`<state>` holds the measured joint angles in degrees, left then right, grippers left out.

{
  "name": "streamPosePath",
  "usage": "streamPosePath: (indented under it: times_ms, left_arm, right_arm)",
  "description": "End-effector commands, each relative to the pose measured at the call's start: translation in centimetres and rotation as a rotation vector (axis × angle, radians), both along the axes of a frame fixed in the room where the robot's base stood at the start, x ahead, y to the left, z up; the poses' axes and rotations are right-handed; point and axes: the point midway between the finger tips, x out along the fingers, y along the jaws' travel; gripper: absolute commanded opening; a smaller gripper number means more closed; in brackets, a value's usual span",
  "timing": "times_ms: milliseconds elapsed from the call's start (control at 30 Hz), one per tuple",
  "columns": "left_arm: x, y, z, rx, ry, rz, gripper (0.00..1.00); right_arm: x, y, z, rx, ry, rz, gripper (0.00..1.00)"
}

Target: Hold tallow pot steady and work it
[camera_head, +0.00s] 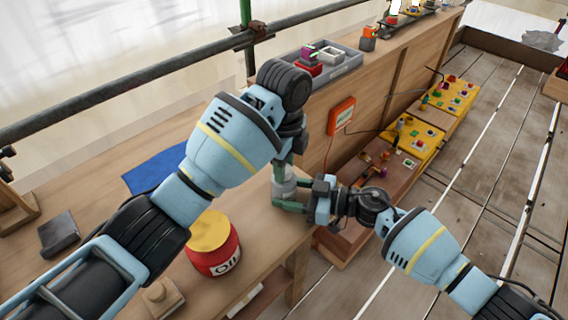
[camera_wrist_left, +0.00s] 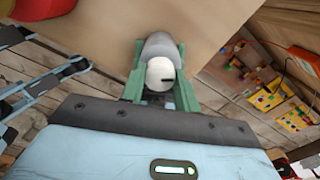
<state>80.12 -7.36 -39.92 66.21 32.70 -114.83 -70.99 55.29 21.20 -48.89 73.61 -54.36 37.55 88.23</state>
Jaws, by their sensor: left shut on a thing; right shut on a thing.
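The tallow pot appears to be the small pale pot (camera_head: 284,186) standing at the edge of the wooden bench. My left gripper (camera_head: 290,162) comes down on its top from above and is shut on it. In the left wrist view, the green fingers sit on both sides of the white round top of the pot (camera_wrist_left: 160,72), with a dark slot in it, and a grey body (camera_wrist_left: 160,46) shows beyond. My right gripper (camera_head: 284,204) reaches in from the right, low down, shut around the lower pot. The fingers hide much of the pot.
A red OIL can (camera_head: 213,256) with a yellow lid stands on the bench near my left arm. A blue cloth (camera_head: 152,172) and a dark block (camera_head: 58,234) lie behind. A grey tray (camera_head: 335,70) and an orange box (camera_head: 341,115) are farther back. Yellow boards (camera_head: 410,140) lie at right.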

Motion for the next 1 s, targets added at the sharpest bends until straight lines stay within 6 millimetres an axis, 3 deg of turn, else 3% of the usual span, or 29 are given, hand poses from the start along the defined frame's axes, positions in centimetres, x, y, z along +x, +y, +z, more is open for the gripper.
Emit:
streamPosePath:
  times_ms: [1000]
  left_arm:
    - [0.03, 0.0, 0.08, 0.0, -0.001, 0.966, 0.08]
  right_arm:
    - [0.02, -0.07, -0.08, -0.002, 0.0, -0.002, 0.39]
